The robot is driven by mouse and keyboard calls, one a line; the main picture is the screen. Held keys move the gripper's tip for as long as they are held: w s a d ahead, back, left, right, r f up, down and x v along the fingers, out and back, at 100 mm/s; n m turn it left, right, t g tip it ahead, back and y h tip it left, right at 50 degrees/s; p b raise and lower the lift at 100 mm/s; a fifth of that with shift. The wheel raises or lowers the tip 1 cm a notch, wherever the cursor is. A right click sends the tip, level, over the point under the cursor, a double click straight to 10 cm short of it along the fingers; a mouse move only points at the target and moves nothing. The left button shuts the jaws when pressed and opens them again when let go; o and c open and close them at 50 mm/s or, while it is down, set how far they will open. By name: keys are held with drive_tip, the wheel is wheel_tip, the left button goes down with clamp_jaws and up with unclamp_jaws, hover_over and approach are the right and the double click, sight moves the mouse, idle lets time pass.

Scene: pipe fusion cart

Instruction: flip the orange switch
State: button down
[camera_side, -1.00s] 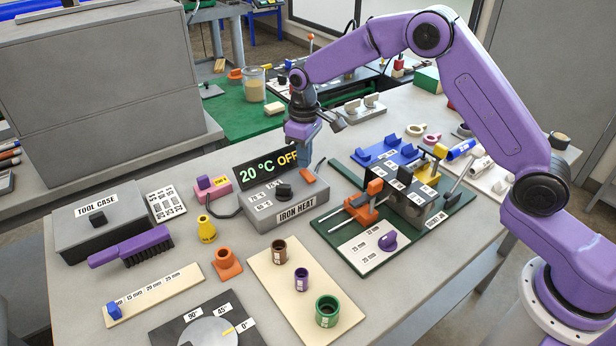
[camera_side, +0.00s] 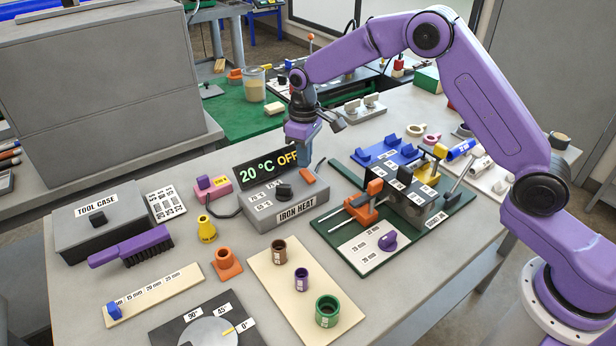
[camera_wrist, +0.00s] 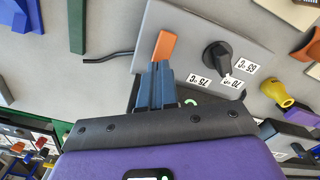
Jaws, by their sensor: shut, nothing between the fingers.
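The orange switch (camera_side: 307,176) is a small orange rocker on top of the grey iron heat box (camera_side: 284,212). In the wrist view the switch (camera_wrist: 164,46) stands just beyond my fingertips. The display (camera_side: 268,163) behind the box reads "20 °C OFF". My gripper (camera_side: 303,150) is shut and empty, pointing down behind the switch and partly covering the display's right end. In the wrist view my closed blue-grey fingers (camera_wrist: 159,66) end right at the near end of the switch; I cannot tell whether they touch it.
A black dial (camera_side: 284,190) sits on the same box, left of the switch. The green-based pipe clamp (camera_side: 325,228) stands close on the right. A cable curves from the box's left side toward a pink block (camera_side: 213,188).

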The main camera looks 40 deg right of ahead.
sight(304, 171)
drive_tip(key=shift+f, duration=1.05)
idle(0.5)
drive_tip(key=shift+r, duration=3.5)
